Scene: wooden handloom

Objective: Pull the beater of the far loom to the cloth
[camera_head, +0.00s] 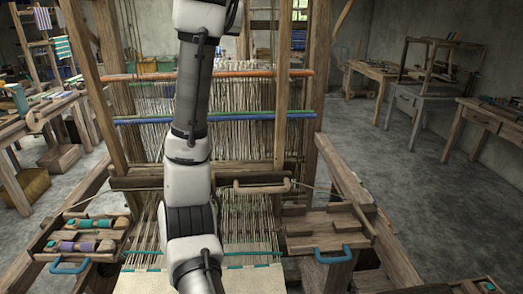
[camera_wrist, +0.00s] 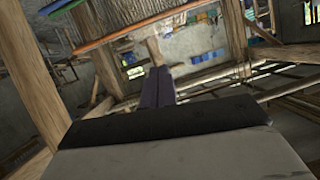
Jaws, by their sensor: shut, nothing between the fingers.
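A large wooden loom fills the middle of the head view. Its beater (camera_head: 243,171) is a horizontal wooden bar hung between two long uprights, with a pale wooden handle (camera_head: 262,187) on its front. The pale cloth (camera_head: 255,279) lies at the bottom, with bare warp threads (camera_head: 236,225) between it and the beater. My arm hides the beater's middle-left part. I see no contact with the beater.
Shuttle trays with blue handles flank the warp on the left (camera_head: 69,267) and right (camera_head: 333,257). The left one holds wound shuttles. Heddle bars, orange (camera_head: 255,73) and blue (camera_head: 245,117), hang behind. Benches (camera_head: 487,118) stand right; floor between is clear.

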